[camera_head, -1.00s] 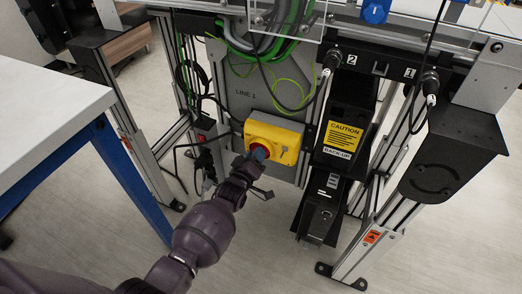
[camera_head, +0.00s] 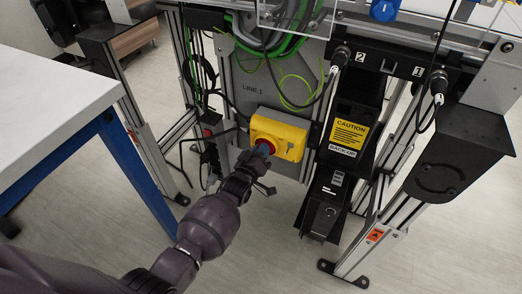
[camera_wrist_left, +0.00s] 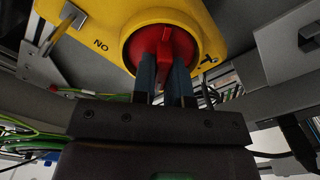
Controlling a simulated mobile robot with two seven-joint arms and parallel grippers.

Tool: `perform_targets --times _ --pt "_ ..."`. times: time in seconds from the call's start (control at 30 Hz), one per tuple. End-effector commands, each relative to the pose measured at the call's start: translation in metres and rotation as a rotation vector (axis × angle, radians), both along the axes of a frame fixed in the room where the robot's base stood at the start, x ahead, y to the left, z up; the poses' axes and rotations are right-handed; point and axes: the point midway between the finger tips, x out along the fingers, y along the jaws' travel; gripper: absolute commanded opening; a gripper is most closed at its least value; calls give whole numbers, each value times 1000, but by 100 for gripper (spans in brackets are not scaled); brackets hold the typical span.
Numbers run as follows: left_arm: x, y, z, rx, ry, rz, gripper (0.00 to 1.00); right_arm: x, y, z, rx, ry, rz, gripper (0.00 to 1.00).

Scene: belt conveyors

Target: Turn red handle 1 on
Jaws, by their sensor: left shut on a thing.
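The red handle (camera_wrist_left: 164,48) is a round red knob with a raised grip bar, set on a yellow switch box (camera_head: 284,137) under the "LINE 1" label. The word "ON" is printed on the yellow face, left of the knob in the left wrist view. My left gripper (camera_head: 265,149) is at the knob, its two blue fingers (camera_wrist_left: 165,75) shut on the red grip bar, one on each side. The bar points nearly straight along the fingers. In the head view my gripper hides part of the knob. My right gripper is not in view.
A white table (camera_head: 45,95) with blue legs stands at the left. Black back-up units with a yellow caution label (camera_head: 348,135) stand right of the switch box. A black box (camera_head: 455,150) on the frame is further right. Cables hang above and around the box.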

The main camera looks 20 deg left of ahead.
Motion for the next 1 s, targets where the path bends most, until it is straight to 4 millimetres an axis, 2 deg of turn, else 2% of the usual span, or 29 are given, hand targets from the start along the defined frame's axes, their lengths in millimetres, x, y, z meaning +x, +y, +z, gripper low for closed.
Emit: perform_targets --times 1.0 --pt "-1 -4 -1 945 -29 -1 0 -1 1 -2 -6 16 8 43"
